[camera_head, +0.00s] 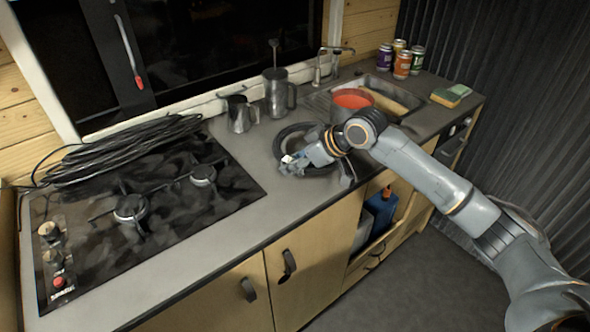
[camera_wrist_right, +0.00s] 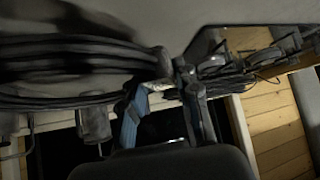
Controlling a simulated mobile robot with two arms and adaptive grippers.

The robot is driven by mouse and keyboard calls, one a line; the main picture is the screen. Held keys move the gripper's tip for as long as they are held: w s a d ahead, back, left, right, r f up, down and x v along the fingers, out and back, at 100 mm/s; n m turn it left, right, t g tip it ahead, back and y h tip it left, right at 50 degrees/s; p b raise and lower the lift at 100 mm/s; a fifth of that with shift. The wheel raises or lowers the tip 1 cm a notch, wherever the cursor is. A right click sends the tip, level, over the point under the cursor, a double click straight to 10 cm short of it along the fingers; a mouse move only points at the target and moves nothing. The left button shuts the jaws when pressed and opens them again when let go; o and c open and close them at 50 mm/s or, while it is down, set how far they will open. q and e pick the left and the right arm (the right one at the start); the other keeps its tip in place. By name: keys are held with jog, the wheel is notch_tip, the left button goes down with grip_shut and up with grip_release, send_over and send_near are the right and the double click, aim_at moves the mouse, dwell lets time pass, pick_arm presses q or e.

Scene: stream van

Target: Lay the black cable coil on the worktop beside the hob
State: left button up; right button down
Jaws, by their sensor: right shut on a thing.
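The black cable coil (camera_head: 283,134) is a round dark ring over the worktop (camera_head: 243,152), just right of the hob (camera_head: 225,180). It lies flat; I cannot tell whether it touches the surface or hangs slightly above it. My right gripper (camera_head: 293,160) is shut on the near side of the coil, and the hand hides part of it. In the right wrist view the stacked loops of the coil (camera_wrist_right: 75,68) run up to the fingertips of my right gripper (camera_wrist_right: 170,68). My left gripper is not in view.
A looser dark cable bundle (camera_head: 130,147) lies along the back of the hob. A metal jug (camera_head: 240,114) and a lidded pot (camera_head: 276,95) stand behind the coil. Several cans (camera_head: 403,64) stand farther right.

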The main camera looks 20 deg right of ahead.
aim_at(295, 181)
jog(key=shift+w+f, duration=0.15)
jog(key=shift+w, duration=0.05)
notch_tip(295, 181, down, 3)
jog(key=shift+w+d+r+p, duration=0.1)
jog(key=shift+w+p, duration=0.05)
jog(key=shift+p, duration=0.35)
jog(key=shift+f, duration=0.3)
jog(key=shift+f, duration=0.15)
jog(key=c, duration=1)
grip_release()
jog(key=shift+f, duration=0.1)
jog(key=shift+r, duration=0.2)
jog(key=b+v, duration=0.1)
jog(key=v, duration=1.1)
